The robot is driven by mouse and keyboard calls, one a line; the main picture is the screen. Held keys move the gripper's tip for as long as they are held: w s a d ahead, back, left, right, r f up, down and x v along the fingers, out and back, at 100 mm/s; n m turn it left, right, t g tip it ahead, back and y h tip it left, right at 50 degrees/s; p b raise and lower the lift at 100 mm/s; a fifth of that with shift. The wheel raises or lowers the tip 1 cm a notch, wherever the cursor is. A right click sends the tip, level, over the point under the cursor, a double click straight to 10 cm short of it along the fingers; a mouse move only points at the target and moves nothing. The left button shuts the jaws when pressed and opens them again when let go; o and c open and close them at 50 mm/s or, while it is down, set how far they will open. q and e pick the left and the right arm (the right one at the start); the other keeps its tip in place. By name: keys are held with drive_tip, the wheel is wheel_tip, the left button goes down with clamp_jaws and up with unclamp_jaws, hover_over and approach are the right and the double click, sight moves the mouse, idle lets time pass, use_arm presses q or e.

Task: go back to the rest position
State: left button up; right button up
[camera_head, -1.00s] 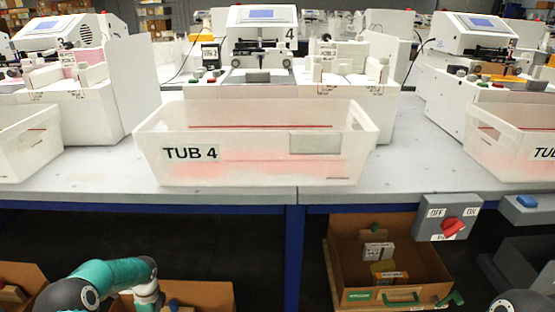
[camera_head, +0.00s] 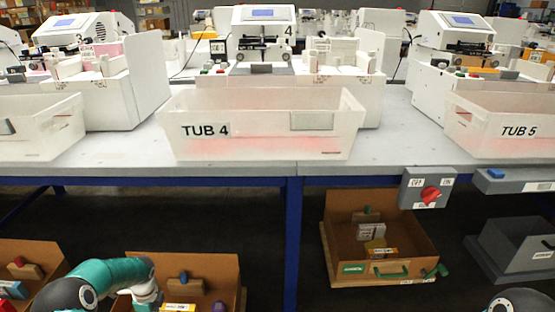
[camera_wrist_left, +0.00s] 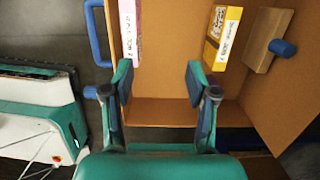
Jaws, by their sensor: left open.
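My left gripper (camera_wrist_left: 160,85) is open and empty in the left wrist view, with its two fingers spread over a brown box (camera_wrist_left: 165,113). A pink and white pack (camera_wrist_left: 129,30) lies beyond the left finger, and a yellow pack (camera_wrist_left: 222,38) lies beyond the right finger. Neither pack is between the fingers. In the head view my left arm (camera_head: 110,275) is bent at the lower left, and its gripper is out of the picture. Only a dark piece of my right arm (camera_head: 520,300) shows at the lower right; its gripper is not seen.
A table (camera_head: 250,172) with white machines carries TUB 4 (camera_head: 260,145) and TUB 5 (camera_head: 490,145). A switch box (camera_head: 427,187) hangs at its front edge. Below are an open brown box (camera_head: 340,235) with small packs and a grey bin (camera_head: 515,250). Dark floor lies between the boxes.

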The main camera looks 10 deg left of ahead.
use_arm(q)
drive_tip(key=s+d+f+h+b, duration=0.1)
drive_tip(key=s+d+f+b, duration=0.2)
drive_tip(key=d, duration=0.4)
drive_tip(key=s+d+f+g+h+b, duration=0.1)
drive_tip(key=s+d+f+b, duration=0.1)
drive_tip(key=s+d+f, duration=0.3)
drive_tip(key=s+d+f+h+b, duration=0.1)
drive_tip(key=s+d+f+b, duration=0.15)
drive_tip(key=d, duration=0.55)
drive_tip(key=s+d+n+h+b, duration=0.1)
drive_tip(key=s+d+n+h, duration=0.1)
drive_tip(key=s+d+n, duration=0.5)
drive_tip(key=s+d+n+h+b, duration=0.1)
drive_tip(key=s+d+n, duration=0.4)
drive_tip(key=s+n, duration=0.35)
wheel_tip(320, 180, up, 37)
drive_tip(key=w+n+t+p, duration=0.1)
drive_tip(key=n+p, duration=0.2)
drive_tip(key=p, duration=3.5)
drive_tip(key=shift+w+a+t, duration=0.2)
drive_tip(key=shift+a+t, duration=0.2)
